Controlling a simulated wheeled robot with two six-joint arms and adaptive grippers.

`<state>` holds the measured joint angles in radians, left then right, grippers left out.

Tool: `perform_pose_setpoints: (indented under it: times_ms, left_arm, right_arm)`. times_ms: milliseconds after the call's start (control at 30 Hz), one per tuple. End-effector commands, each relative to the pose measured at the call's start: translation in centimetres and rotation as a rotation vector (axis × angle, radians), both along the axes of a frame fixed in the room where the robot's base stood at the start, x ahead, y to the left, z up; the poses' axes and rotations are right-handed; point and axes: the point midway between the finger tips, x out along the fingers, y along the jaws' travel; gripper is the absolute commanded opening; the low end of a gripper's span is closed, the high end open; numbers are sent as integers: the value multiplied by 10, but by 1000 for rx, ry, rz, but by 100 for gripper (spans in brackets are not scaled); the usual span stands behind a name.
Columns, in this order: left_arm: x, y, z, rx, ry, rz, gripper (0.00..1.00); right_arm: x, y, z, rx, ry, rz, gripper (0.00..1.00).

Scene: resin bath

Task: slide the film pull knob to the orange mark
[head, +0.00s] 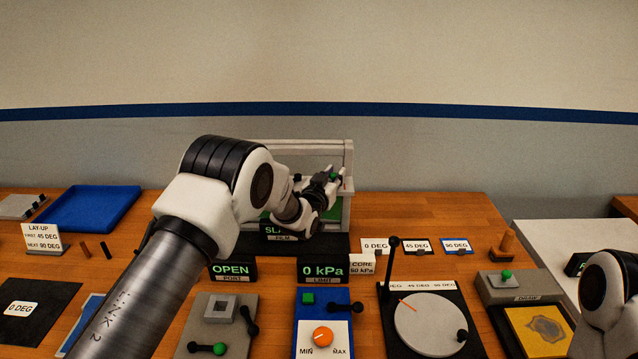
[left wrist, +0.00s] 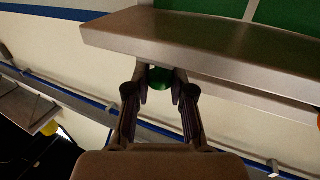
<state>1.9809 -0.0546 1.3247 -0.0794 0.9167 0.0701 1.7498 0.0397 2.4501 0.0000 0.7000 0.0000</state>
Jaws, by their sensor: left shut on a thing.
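The film pull knob is a green ball (left wrist: 160,76) in the left wrist view, below the edge of a grey metal bar (left wrist: 215,48). My left gripper (left wrist: 160,90) is shut on it, with one finger on each side. In the head view my left gripper (head: 333,178) is at the right side of the grey film frame (head: 348,157), and a bit of green shows at its fingertips. A small orange patch (left wrist: 317,115) shows at the right edge of the left wrist view; I cannot tell if it is the mark. My right gripper is not in view.
A black SLACK/FILM sign, partly hidden by my arm, stands below the frame. OPEN (head: 232,270) and 0 kPa (head: 323,271) signs stand in front. A black upright lever (head: 392,262) and a grey dial (head: 430,322) are at the right. A blue tray (head: 88,208) lies at the left.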

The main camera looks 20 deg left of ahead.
Motion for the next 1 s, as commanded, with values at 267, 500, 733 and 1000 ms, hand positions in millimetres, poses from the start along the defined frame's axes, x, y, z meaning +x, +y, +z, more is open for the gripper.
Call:
perform_pose_setpoints:
  times_ms: [267, 500, 733, 1000]
  left_arm:
    - [8, -27, 1, 1, -3, 0, 0]
    - [7, -26, 1, 0, -2, 1, 36]
    - [7, -26, 1, 0, -2, 1, 46]
    - [-8, -25, 1, 0, 0, 0, 46]
  right_arm:
    - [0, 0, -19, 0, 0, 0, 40]
    - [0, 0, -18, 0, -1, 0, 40]
    - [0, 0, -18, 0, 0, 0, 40]
    - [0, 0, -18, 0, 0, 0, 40]
